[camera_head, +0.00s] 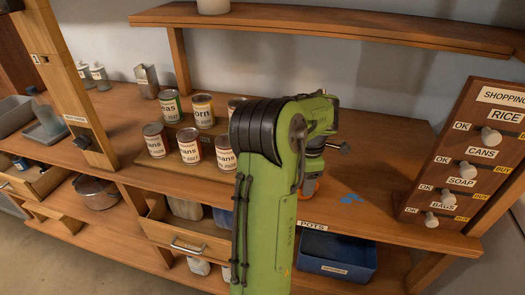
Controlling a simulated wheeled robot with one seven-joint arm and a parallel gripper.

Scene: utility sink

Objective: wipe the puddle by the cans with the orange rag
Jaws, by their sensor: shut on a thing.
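Several labelled cans (188,147) stand in two rows on a low wooden step on the counter, left of my arm. My green arm hides part of the right-hand cans. My gripper (312,173) is low over the counter to the right of the cans, mostly hidden behind my own arm. A bit of the orange rag (309,188) shows at its lower end, and the gripper is shut on it. A small irregular blue patch, perhaps the puddle (351,198), lies on the counter right of the gripper. Any part of it behind my arm is hidden.
A board with labelled knobs (466,170) stands at the right. A wooden shelf (340,28) runs above the counter. Below are an open drawer (190,240) and a blue bin (335,255). The counter (395,150) behind and right of the gripper is clear.

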